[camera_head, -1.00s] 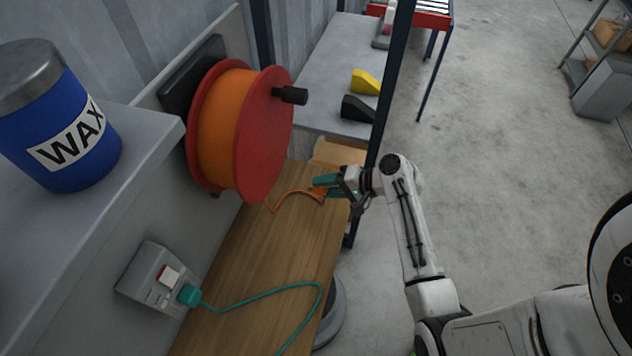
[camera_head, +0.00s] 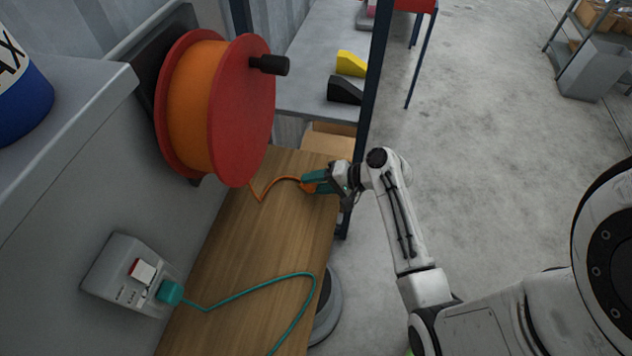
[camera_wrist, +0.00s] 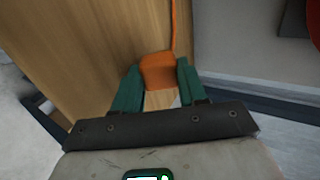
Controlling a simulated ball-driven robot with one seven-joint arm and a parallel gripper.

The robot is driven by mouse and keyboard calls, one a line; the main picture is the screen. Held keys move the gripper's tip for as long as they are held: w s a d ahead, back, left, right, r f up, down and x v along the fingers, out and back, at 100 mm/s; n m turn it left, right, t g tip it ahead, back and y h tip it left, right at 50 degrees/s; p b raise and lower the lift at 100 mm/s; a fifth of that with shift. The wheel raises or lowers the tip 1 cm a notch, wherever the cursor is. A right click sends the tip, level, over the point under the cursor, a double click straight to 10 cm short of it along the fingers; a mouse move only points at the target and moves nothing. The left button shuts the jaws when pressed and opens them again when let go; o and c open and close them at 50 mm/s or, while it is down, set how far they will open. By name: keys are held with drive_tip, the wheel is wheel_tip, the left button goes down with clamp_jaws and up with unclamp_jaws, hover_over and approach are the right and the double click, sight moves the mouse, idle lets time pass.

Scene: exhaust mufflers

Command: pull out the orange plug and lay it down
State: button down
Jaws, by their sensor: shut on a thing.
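My gripper (camera_head: 318,181) is at the far right end of the wooden bench. In the wrist view its teal fingers (camera_wrist: 158,88) are closed on either side of the orange plug (camera_wrist: 158,70). The plug's orange cord (camera_head: 275,183) runs back over the bench toward the red and orange cable reel (camera_head: 192,108). In the head view the plug is mostly hidden by the fingers. The wall socket (camera_head: 125,273) at lower left holds a teal plug (camera_head: 169,292). I cannot tell whether the orange plug touches the bench.
The wooden bench (camera_head: 250,235) has bare room in its middle. A teal cord (camera_head: 262,287) loops across its near part. A dark post (camera_head: 372,90) stands beside the bench's far end. A blue wax tin (camera_head: 22,100) stands on the grey ledge at left.

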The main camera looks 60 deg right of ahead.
drive_tip(key=shift+f, duration=0.1)
drive_tip(key=c, duration=0.7)
unclamp_jaws()
drive_tip(key=shift+o, duration=0.8)
drive_tip(key=shift+s, duration=0.1)
drive_tip(key=shift+f, duration=0.1)
drive_tip(key=v, duration=1)
drive_tip(key=shift+s+r, duration=0.25)
drive_tip(key=shift+r, duration=0.15)
drive_tip(key=shift+d, duration=0.1)
